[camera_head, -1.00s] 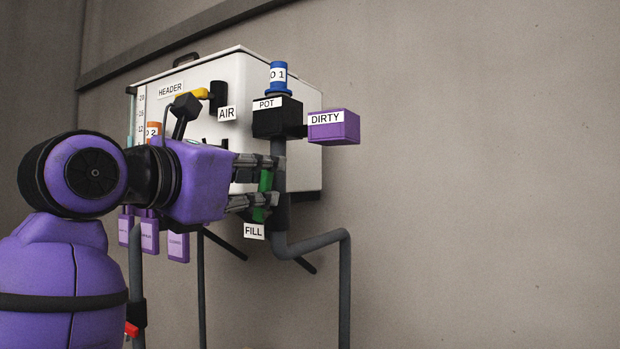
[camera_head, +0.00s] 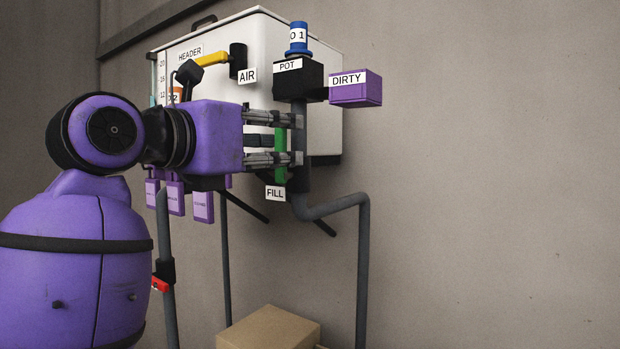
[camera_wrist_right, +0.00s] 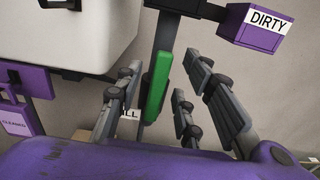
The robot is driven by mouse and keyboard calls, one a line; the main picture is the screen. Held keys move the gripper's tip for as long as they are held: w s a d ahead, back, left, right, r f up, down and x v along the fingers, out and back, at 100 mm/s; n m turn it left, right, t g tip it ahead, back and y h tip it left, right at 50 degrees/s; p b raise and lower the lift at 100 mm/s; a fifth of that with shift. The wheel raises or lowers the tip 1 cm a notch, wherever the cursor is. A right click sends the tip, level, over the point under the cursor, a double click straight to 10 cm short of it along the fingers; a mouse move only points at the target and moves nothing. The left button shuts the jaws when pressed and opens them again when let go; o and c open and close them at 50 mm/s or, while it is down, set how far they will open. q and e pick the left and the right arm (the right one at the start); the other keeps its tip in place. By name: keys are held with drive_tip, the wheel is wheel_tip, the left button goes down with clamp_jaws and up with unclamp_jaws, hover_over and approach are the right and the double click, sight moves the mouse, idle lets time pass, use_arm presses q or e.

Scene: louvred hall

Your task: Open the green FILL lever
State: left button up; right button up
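The green FILL lever (camera_head: 281,141) hangs upright beside the dark vertical pipe, above the white FILL label (camera_head: 275,193). It also shows in the right wrist view (camera_wrist_right: 156,85) as a long green bar. My right gripper (camera_head: 291,139) is open around the lever, with fingers above and below it in the head view. In the right wrist view (camera_wrist_right: 158,105) the fingers stand on either side of the lever, with gaps visible. The fingers cover part of the lever in the head view. My left gripper is not in view.
The white HEADER tank (camera_head: 320,95) is behind the gripper. A yellow AIR lever (camera_head: 211,58), a black POT block (camera_head: 298,82) and a purple DIRTY box (camera_head: 356,90) sit above. Purple tags (camera_head: 203,207) hang below. A cardboard box (camera_head: 268,329) stands low in front.

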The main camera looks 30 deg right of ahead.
drive_tip(key=v, duration=0.7)
idle(0.3)
drive_tip(key=v, duration=1.2)
drive_tip(key=shift+d, duration=0.1)
drive_tip(key=shift+c, duration=0.3)
